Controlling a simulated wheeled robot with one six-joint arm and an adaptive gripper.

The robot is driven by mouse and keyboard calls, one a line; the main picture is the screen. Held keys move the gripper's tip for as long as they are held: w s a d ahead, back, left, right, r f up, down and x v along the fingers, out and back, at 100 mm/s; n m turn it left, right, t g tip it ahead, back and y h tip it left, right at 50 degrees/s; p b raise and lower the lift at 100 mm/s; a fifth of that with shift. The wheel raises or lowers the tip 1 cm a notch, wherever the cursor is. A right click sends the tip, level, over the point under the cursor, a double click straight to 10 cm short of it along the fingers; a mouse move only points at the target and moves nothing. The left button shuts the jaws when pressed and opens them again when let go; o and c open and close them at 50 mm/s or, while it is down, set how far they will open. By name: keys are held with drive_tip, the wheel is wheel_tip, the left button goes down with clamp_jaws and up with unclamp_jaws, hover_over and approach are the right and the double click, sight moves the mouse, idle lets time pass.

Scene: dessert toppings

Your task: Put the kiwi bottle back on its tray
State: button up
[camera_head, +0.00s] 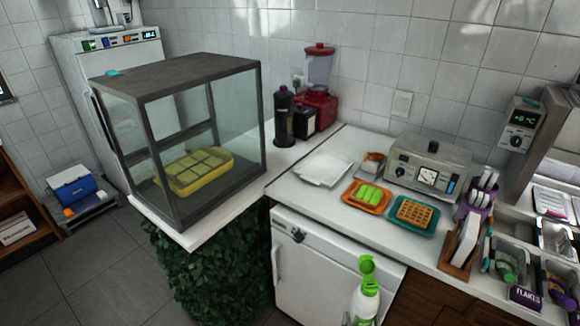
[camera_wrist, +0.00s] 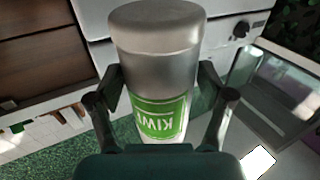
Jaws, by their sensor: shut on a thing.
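My gripper (camera_wrist: 160,78) is shut around the kiwi bottle (camera_wrist: 155,45) in the wrist view, one finger on each side. The bottle is pale grey and see-through, with a green KIWI label that reads upside down in that view. Its far end is hidden behind my gripper. In the head view, what appears to be the same bottle (camera_head: 364,302) is at the bottom edge, upright and in front of the counter, with a green top. My gripper is hardly visible there. I cannot tell which tray belongs to the kiwi bottle.
On the counter are a white plate (camera_head: 323,169), an orange tray (camera_head: 350,198) with green pieces, a teal tray (camera_head: 401,227) with a waffle, and a waffle iron (camera_head: 430,165). A topping rack (camera_head: 503,289) stands right. A glass case (camera_head: 188,140) is left.

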wheel_tip(320, 180, down, 6)
drive_tip(key=s+a+n+y, duration=0.1)
drive_tip(key=s+y, duration=0.1)
drive_tip(key=s, duration=0.1)
drive_tip(key=shift+a+f+n+y, duration=0.25)
drive_tip(key=shift+n+y, duration=0.05)
drive_tip(key=shift+n, duration=0.1)
drive_tip(key=shift+w, duration=0.1)
